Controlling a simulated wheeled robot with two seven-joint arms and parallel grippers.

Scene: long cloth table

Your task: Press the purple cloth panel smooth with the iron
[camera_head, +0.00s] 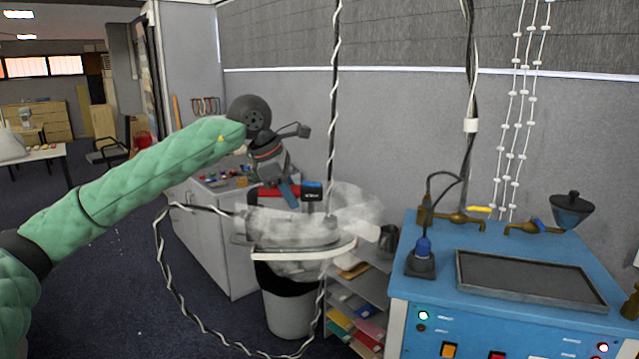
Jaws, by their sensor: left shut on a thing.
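My left arm in its green padded sleeve reaches in from the left. My left gripper (291,194) points down and is shut on the top of the iron (300,232). The iron is held up in the air, in front of a shelf and a bin. It has a pale lower edge, and a whitish, see-through cloud like steam blurs its body. The exact grip on the handle is partly hidden by the cloud. The purple cloth panel is not in view. My right gripper is not in view.
A blue machine (420,310) with a dark tray (530,282), taps and lights stands at the right. A twisted black-and-white cord (334,90) hangs near the iron and loops towards the floor. A white bin (288,312) stands below. Open dark carpet (130,300) lies left.

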